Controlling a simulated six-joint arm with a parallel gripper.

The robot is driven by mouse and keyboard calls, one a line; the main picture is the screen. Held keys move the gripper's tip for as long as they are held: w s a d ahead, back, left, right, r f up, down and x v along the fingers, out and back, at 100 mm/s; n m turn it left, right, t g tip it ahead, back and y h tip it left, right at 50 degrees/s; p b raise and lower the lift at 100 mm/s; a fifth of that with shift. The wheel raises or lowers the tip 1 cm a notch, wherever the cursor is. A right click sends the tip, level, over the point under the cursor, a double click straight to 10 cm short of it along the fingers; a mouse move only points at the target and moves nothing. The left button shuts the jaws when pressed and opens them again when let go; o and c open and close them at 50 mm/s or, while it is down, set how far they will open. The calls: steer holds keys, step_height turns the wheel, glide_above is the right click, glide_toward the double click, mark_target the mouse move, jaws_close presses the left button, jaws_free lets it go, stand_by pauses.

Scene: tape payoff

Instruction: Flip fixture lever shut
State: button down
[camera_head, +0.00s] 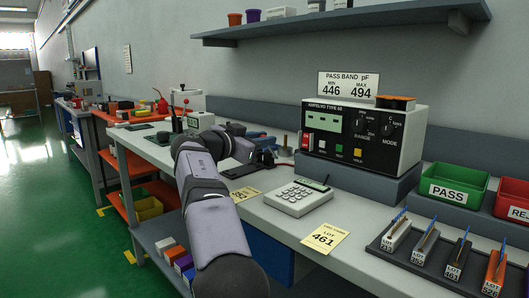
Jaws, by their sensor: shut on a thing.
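My arm reaches up from the bottom of the view and bends right at the wrist. My gripper (246,152) is dark and small in the picture, low over the bench beside a black test fixture (264,160). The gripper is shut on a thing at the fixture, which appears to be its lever. The lever's shape and angle are too small and too hidden by the gripper and wrist to make out.
A meter (362,137) stands on a grey block behind. A white keypad device (298,197) and yellow lot card (324,237) lie on the bench (355,225). At right are a green PASS bin (455,184), part of a red bin (513,199) and a dark rack (432,262) of lots.

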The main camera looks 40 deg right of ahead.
steer(key=shift+a+f+b, duration=0.1)
steer(key=shift+b, duration=0.35)
steer(key=c, duration=1.6)
jaws_free()
steer(key=a, duration=0.5)
steer(key=s+a+b, duration=0.1)
steer(key=a, duration=0.1)
steer(key=shift+s+a+r, duration=0.1)
steer(key=shift+a+r, duration=0.05)
steer(key=shift+r, duration=0.15)
